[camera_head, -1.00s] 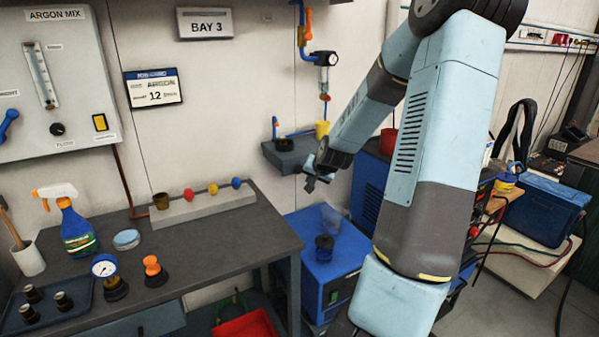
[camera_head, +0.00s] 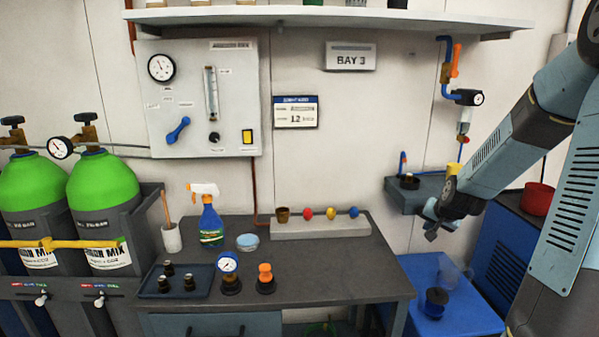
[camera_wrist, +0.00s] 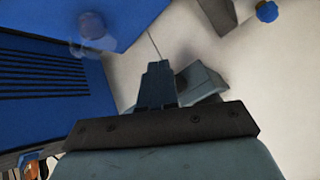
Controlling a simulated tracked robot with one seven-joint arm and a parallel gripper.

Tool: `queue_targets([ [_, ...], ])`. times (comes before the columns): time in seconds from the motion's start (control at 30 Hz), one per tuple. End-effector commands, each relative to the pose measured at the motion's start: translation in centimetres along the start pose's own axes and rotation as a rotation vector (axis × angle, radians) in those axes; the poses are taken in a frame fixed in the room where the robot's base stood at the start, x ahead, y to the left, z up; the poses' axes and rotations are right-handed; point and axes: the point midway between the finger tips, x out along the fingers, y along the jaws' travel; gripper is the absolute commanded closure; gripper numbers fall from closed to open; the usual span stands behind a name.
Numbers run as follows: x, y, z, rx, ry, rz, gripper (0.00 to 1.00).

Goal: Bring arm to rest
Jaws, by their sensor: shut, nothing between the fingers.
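My gripper (camera_head: 430,231) hangs from my arm on the right side of the head view, in front of the wall and above the blue cabinet. Its fingers are shut with nothing between them. In the wrist view the gripper (camera_wrist: 158,85) points toward the pale wall, with a blue surface at the upper left. My arm comes in from the right edge of the head view, bent downward to the gripper. The gripper appears apart from the small grey wall shelf (camera_head: 397,196) behind it, though the depth gap is hard to tell.
The workbench (camera_head: 350,268) holds a spray bottle (camera_head: 210,222), a gauge (camera_head: 228,268), a tray (camera_head: 150,289) and a block with coloured knobs (camera_head: 320,227). The blue cabinet (camera_head: 470,318) carries a dark spool (camera_head: 436,304). Green cylinders (camera_head: 103,183) stand left. A red pot (camera_head: 537,199) is near my arm.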

Motion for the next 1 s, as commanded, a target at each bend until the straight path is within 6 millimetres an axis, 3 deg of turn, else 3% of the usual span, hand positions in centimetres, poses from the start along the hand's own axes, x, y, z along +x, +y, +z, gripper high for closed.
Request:
queue_targets([
  [0.1, -2.2, -2.0, 1.2, -0.091, -0.031, 0.038, 1.00],
  [0.5, -11.3, -6.6, 5.1, -0.313, -0.103, 0.137, 1.00],
  [1.0, -24.8, -9.4, 11.1, -0.480, -0.142, 0.140, 1.00],
])
